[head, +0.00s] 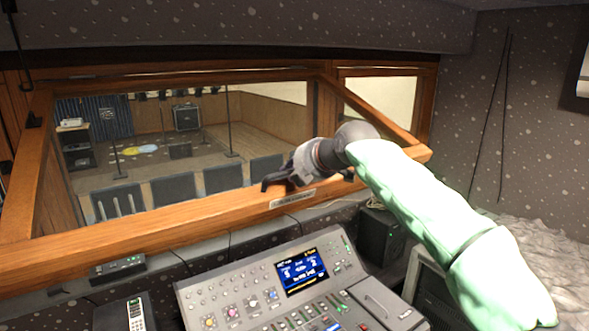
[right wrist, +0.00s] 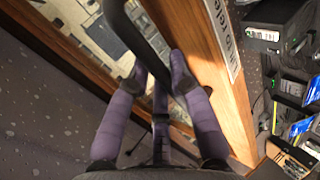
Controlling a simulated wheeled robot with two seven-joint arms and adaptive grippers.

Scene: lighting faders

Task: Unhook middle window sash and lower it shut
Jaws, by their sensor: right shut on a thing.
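The middle window sash (head: 160,222) is a wide orange-brown wooden frame. It leans out toward me, its bottom rail crossing above the desk, with a pale label plate (head: 292,198) on that rail. My right gripper (head: 277,181) is at the rail beside the plate. In the right wrist view my right gripper (right wrist: 160,78) has its purple fingers shut around a dark curved handle (right wrist: 146,36) by the sash rail (right wrist: 200,60). Most of the handle is hidden in the head view. I cannot make out a hook clearly. My left gripper is not in view.
A mixing console (head: 265,290) with a lit screen stands below the rail. A small black box (head: 118,268) and a dark speaker (head: 384,235) are nearby. A dark rod (head: 20,50) hangs at the upper left. Chairs (head: 173,188) stand beyond the window.

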